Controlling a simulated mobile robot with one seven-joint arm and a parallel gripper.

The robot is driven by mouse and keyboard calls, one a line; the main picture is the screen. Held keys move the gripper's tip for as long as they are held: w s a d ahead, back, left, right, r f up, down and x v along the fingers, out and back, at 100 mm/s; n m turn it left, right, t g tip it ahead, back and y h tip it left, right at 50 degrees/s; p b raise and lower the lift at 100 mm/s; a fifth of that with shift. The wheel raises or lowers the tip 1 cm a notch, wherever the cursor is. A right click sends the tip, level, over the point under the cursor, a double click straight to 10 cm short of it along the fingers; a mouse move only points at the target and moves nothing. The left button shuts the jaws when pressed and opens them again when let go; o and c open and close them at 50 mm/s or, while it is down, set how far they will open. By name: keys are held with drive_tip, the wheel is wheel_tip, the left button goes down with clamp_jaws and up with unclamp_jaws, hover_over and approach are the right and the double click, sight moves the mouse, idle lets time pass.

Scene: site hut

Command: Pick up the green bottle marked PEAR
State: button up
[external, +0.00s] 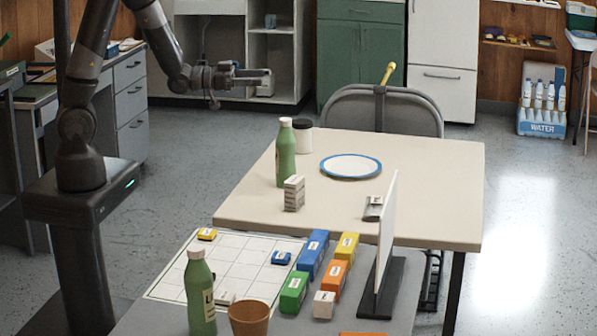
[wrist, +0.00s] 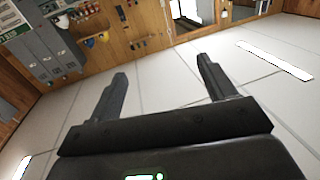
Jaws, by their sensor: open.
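Two green bottles with pale caps stand upright in the external view. One green bottle (external: 286,160) is on the beige table, beside a dark-lidded white jar; I cannot read any label on it. The other green bottle (external: 201,300) is in the near foreground, with a label that seems to begin "LI". My gripper (external: 262,77) is up at the left, above and behind the far bottle in the picture, well apart from both. In the wrist view my gripper (wrist: 162,72) has its fingers spread with nothing between them. Neither bottle shows there.
Near the far bottle are the jar (external: 302,136), a small carton (external: 294,193) and a blue-rimmed plate (external: 351,166). A white upright panel (external: 386,235) stands at the right. Several coloured blocks and a gridded sheet (external: 222,265) lie in front. The table's right side is clear.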

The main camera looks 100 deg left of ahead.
approach(292, 141)
drive_tip(key=x, duration=0.3)
drive_tip(key=a+x, duration=0.1)
drive_tip(key=x, duration=0.2)
drive_tip(key=a+x, duration=0.1)
drive_tip(key=x, duration=0.2)
drive_tip(key=shift+s+f, duration=0.25)
drive_tip(key=shift+f, duration=0.15)
drive_tip(key=shift+w+a, duration=0.1)
drive_tip(key=shift+w, duration=0.45)
drive_tip(key=shift+c, duration=0.5)
drive_tip(key=c, duration=0.9)
drive_tip(key=shift+c, duration=0.2)
